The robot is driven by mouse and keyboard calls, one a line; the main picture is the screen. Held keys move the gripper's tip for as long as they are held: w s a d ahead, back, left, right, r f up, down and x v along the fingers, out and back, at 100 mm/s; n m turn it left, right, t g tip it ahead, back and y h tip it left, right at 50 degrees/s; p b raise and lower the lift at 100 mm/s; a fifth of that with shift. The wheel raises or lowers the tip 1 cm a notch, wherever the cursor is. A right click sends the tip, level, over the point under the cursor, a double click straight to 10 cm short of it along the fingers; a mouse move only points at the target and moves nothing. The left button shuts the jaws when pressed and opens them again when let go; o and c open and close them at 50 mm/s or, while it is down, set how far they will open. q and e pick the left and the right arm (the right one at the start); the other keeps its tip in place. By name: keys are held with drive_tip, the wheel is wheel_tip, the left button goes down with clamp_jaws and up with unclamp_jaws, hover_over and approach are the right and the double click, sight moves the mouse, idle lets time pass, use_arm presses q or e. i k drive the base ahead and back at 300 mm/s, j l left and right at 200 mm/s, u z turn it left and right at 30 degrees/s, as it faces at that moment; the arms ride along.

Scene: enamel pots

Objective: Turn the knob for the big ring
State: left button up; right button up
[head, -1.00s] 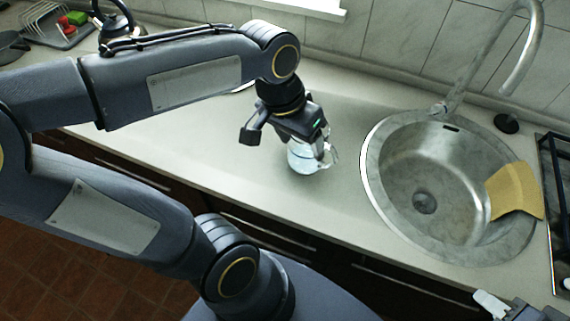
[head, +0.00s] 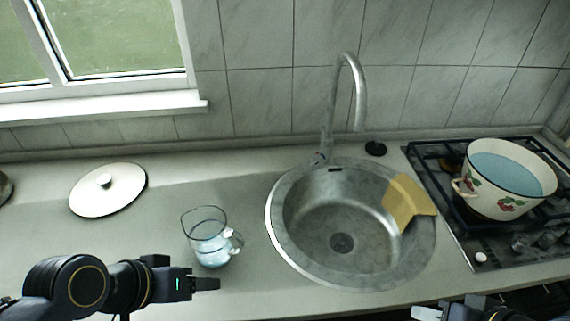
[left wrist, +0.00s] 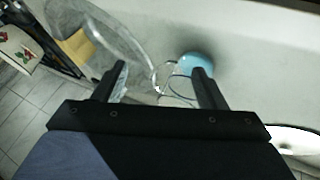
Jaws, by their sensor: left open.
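The gas stove (head: 462,238) is at the right, with several knobs along its front edge. One pale knob (head: 481,257) is at the left end and darker knobs (head: 521,243) are further right. A white enamel pot (head: 495,198) with red flowers and blue water stands on the stove, partly covering the grates. Which knob serves the big ring cannot be told. My left gripper (head: 205,284) is open and empty, beside the glass jug and far from the knobs; its fingers also show in the left wrist view (left wrist: 160,82). My right gripper (head: 427,313) is partly cut off at the bottom edge.
A glass jug (head: 211,246) with water stands on the counter left of the sink (head: 277,222). A yellow cloth (head: 407,200) hangs over the sink's right rim. A white lid (head: 108,192) lies at the left. The tap (head: 360,95) rises behind the sink.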

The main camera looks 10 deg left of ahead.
sight(543, 241)
drive_tip(key=l+z, duration=0.1)
drive_tip(key=z, duration=0.3)
drive_tip(key=l+z, duration=0.1)
drive_tip(key=z, duration=0.3)
drive_tip(key=l+z, duration=0.1)
drive_tip(key=z, duration=0.65)
drive_tip(key=i+l+u, duration=0.1)
drive_tip(key=u, duration=0.3)
drive_tip(key=i+l+u, duration=0.1)
drive_tip(key=l+u, duration=0.15)
drive_tip(key=u, duration=0.2)
drive_tip(key=l+u, duration=0.2)
drive_tip(key=u, duration=0.2)
